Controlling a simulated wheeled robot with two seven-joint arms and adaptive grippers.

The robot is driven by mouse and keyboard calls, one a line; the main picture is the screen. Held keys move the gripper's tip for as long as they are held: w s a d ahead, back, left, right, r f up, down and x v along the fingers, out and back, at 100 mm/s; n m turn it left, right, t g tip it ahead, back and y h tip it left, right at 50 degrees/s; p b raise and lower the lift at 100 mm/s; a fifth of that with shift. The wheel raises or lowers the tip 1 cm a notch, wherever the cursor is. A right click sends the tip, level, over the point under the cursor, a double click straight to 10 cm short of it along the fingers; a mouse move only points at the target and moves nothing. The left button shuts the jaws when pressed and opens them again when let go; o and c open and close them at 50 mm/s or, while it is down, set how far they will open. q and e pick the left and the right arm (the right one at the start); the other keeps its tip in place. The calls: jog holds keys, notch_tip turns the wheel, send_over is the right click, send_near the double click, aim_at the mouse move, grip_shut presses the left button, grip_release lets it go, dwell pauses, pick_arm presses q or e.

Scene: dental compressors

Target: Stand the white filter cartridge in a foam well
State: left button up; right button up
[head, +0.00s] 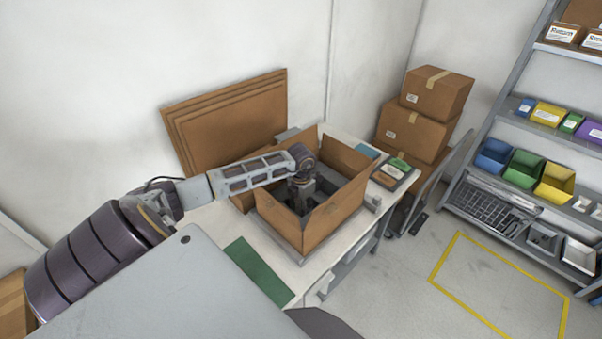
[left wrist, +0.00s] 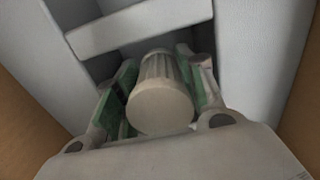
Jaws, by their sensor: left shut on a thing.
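The white filter cartridge (left wrist: 161,103) shows in the left wrist view, with its round end towards the camera and ribbed sides behind. My left gripper (left wrist: 160,85) is shut on it, with green finger pads on both sides. In the head view my left gripper (head: 302,192) reaches down inside an open cardboard box (head: 310,232). Grey foam (head: 328,178) lines the box. In the left wrist view the cartridge points into a gap between pale foam walls (left wrist: 250,60). I cannot tell whether its far end touches the well's bottom. My right gripper is not in view.
The box stands on a white workbench (head: 225,225) with a green mat (head: 258,270) in front. Flattened cardboard (head: 230,120) leans on the wall behind. Stacked boxes (head: 435,90) stand at the back right, and a shelf with coloured bins (head: 522,168) is at the right.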

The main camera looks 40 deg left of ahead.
pick_arm(q)
notch_tip(320, 180, down, 2)
jog(key=shift+f, duration=0.15)
jog(key=shift+f, duration=0.2)
jog(key=o, duration=0.8)
jog(key=shift+o, duration=0.2)
jog(key=shift+r, duration=0.15)
jog(key=shift+r+b, duration=0.95)
jog(key=shift+r, duration=5.05)
